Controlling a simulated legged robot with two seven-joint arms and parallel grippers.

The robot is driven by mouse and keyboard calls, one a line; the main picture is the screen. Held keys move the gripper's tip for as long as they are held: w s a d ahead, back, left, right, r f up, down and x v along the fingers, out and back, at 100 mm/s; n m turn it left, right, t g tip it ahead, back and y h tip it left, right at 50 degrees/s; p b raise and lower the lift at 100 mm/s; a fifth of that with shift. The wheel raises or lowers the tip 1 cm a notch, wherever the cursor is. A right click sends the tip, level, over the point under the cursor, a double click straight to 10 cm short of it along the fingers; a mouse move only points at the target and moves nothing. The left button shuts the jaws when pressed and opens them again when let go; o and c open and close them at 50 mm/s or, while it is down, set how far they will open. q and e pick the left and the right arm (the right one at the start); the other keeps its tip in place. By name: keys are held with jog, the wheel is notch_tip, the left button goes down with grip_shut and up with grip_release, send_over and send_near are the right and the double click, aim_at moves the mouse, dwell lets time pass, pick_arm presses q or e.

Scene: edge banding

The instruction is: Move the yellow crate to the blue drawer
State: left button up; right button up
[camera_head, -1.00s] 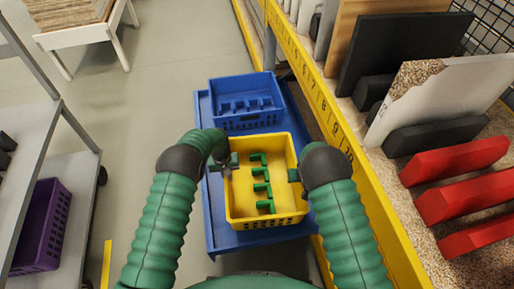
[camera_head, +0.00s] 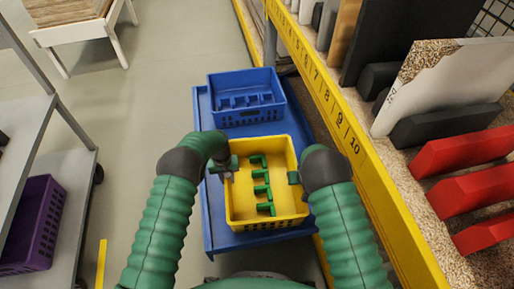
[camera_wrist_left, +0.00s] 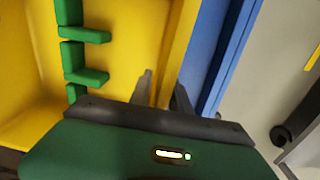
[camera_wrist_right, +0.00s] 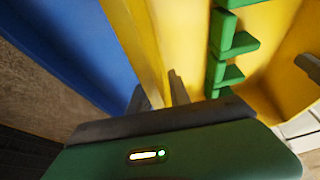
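The yellow crate (camera_head: 236,218) holds several green upright pieces and shows over the near part of the blue drawer (camera_head: 213,222). I cannot tell whether its bottom touches the drawer. My left gripper (camera_head: 230,168) is at the crate's left wall; its fingers (camera_wrist_left: 161,95) straddle that wall and look shut on it. My right gripper (camera_head: 294,177) is at the right wall; its fingers (camera_wrist_right: 158,96) straddle it likewise. Both fingertips are partly hidden in the head view.
A blue crate (camera_head: 245,122) stands on the far part of the drawer. A yellow numbered shelf edge (camera_head: 345,125) runs close on the right, with red blocks (camera_head: 465,195) beyond. A grey cart with a purple crate (camera_head: 40,225) is at left. Floor between is free.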

pick_arm(q)
jog(key=shift+r, duration=0.15)
pick_arm(e)
jog(key=shift+r, duration=0.2)
pick_arm(q)
jog(key=r, duration=1.1)
jog(key=shift+a+r, duration=0.25)
jog(key=shift+r, duration=0.05)
pick_arm(e)
jog(key=v, duration=1.1)
jog(key=shift+s+r, duration=0.15)
jog(key=shift+r, duration=0.1)
